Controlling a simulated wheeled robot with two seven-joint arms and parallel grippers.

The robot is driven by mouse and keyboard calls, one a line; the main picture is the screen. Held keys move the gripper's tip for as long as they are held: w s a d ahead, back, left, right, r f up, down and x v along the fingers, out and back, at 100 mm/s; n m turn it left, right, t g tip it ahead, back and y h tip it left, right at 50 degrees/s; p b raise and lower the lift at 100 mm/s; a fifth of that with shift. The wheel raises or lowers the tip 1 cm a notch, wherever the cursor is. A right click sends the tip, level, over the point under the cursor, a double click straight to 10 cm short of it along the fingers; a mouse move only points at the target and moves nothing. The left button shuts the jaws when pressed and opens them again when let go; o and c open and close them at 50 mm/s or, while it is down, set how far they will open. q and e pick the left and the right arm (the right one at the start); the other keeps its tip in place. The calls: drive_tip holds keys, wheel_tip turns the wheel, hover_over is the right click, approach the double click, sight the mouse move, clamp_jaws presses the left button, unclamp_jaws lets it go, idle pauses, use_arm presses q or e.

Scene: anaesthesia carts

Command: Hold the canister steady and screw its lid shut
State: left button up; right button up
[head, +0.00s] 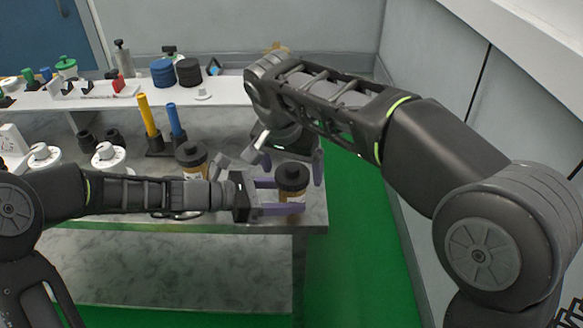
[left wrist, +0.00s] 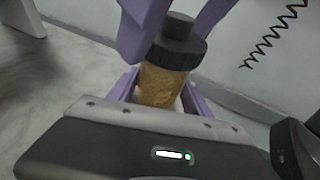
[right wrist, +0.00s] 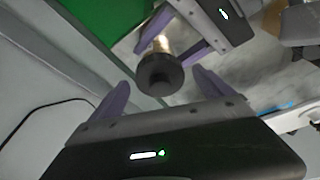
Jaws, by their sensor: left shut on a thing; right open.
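The canister (head: 290,196) has an amber-gold body and a black lid (head: 291,175) with a narrower knob on top. My left gripper (head: 280,208) is shut around the body near the table's right front corner; the left wrist view shows its purple fingers beside the amber body (left wrist: 160,85). The lid (left wrist: 178,48) sits on top of the body; I cannot tell how tightly. My right gripper (head: 293,165) is open, coming from above and behind, its fingers on either side of the lid. In the right wrist view the lid (right wrist: 160,75) lies just beyond the open fingertips, apart from them.
A second amber canister with a dark lid (head: 192,152) stands left, close behind my left arm. Yellow (head: 147,115) and blue (head: 177,120) upright rods stand behind it. A raised shelf (head: 225,93) holds blue and black jars. The green floor (head: 355,230) lies right of the table.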

sight(287, 182)
drive_tip(key=shift+r, duration=0.1)
drive_tip(key=shift+v, duration=3.7)
use_arm(q)
drive_tip(key=o, duration=1.1)
drive_tip(key=shift+c, duration=0.2)
drive_tip(key=v, duration=1.2)
